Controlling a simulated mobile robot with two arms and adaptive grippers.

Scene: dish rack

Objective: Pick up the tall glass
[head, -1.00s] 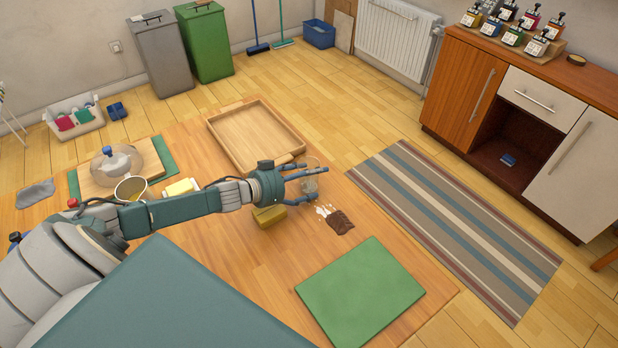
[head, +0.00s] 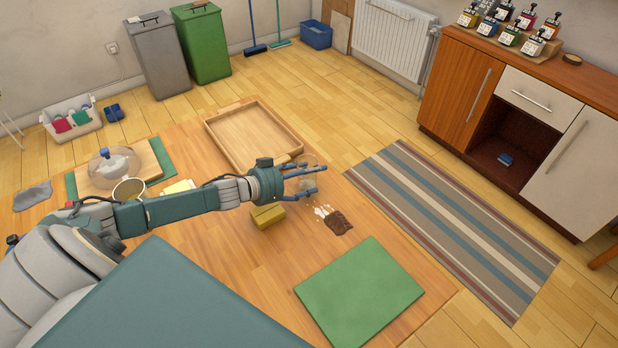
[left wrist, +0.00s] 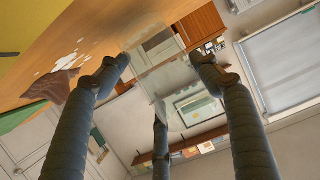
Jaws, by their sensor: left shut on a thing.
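The tall glass (head: 309,160) is clear and hard to make out against the wooden table. It stands out of the far side of my left gripper (head: 315,181), whose dark fingers are closed around it. In the left wrist view the see-through glass (left wrist: 163,62) sits between the fingertips of the gripper (left wrist: 162,78). The fingers partly hide the glass in the head view, and I cannot tell whether its base touches the table. My right gripper is in neither view.
A mustard-yellow block (head: 268,216) lies just below my left wrist. A brown cloth (head: 338,223) with white shards or crumbs lies near the gripper. A wooden tray (head: 212,140) is behind, and a green mat (head: 360,290) lies in front.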

